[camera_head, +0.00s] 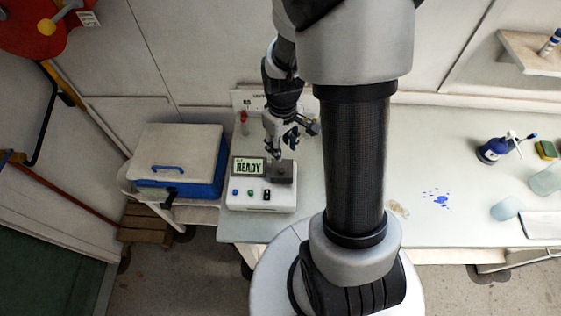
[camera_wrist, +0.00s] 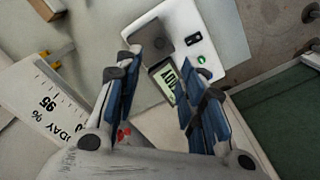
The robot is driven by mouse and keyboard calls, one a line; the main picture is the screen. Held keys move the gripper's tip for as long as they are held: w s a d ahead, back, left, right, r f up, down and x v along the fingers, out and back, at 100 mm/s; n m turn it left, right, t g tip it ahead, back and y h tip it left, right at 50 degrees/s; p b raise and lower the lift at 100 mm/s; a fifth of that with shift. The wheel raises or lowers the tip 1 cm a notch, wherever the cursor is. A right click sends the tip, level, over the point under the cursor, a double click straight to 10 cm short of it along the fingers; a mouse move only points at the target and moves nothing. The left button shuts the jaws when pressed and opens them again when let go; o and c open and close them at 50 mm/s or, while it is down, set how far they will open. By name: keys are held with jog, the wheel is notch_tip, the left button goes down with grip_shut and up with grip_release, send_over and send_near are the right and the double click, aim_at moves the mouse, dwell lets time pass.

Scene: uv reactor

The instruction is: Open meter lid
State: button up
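The meter (camera_head: 262,200) is a white box at the left end of the bench, with a display reading READY and small buttons along its front. Its dark grey lid (camera_head: 283,171) sits at the right of the display and looks shut. In the wrist view the meter (camera_wrist: 205,42) lies beyond the fingers, with the lid (camera_wrist: 163,42) partly behind the left finger. My gripper (camera_head: 275,152) is just above and behind the lid, pointing down. In the wrist view my gripper (camera_wrist: 157,78) is open, with nothing between its blue-padded fingers. Contact with the lid cannot be told.
A blue box with a white top (camera_head: 178,158) stands left of the meter. A printed sign (camera_wrist: 45,105) and a red-topped item (camera_head: 243,118) are behind the meter.

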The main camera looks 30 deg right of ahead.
aim_at(282, 169)
notch_tip(282, 169, down, 13)
jog(key=shift+w+r+b, duration=0.1)
jog(key=shift+r+b, duration=0.1)
jog(key=shift+b, duration=0.25)
jog(key=shift+c, duration=0.4)
grip_shut()
